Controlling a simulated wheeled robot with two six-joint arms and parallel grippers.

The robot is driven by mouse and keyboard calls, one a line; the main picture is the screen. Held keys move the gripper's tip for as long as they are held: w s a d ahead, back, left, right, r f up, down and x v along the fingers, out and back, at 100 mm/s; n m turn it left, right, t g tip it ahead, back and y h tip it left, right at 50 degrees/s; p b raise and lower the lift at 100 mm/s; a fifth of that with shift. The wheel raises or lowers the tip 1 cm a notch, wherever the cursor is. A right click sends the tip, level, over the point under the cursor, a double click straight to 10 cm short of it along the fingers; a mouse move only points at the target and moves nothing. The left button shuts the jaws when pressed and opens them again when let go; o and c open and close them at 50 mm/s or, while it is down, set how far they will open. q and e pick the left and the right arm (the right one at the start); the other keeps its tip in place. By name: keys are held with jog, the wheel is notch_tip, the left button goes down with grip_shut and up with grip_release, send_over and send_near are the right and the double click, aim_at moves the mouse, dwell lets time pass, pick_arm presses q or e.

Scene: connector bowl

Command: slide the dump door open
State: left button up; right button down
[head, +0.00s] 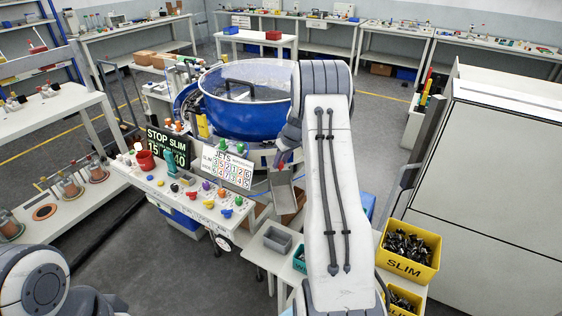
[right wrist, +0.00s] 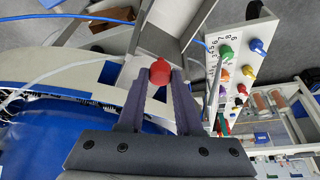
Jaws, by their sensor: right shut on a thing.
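The blue vibratory bowl (head: 238,112) with a clear cover stands at the middle of the head view. My right gripper (right wrist: 160,82) is shut on a red knob (right wrist: 160,70), which sits between its two fingertips in the right wrist view. In the head view, the right gripper (head: 284,160) is at the bowl's near right side, above a grey chute (head: 284,188). The chute also shows beyond the knob in the right wrist view (right wrist: 166,40). The dump door itself is mostly hidden by the gripper and arm, so I cannot tell its position. My left gripper is out of view.
A grey bin (head: 277,240) and a yellow SLIM bin (head: 409,249) of dark parts are nearby. A large white cabinet (head: 500,180) bounds the right.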

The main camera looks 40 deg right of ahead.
notch_tip(320, 180, up, 5)
jog(key=shift+p, duration=0.8)
jog(key=c, duration=0.8)
grip_release()
jog(key=shift+f, duration=0.1)
jog(key=shift+c, duration=0.2)
jog(key=b+v, duration=0.3)
jog(key=v, duration=0.7)
jog(key=shift+s+r, duration=0.2)
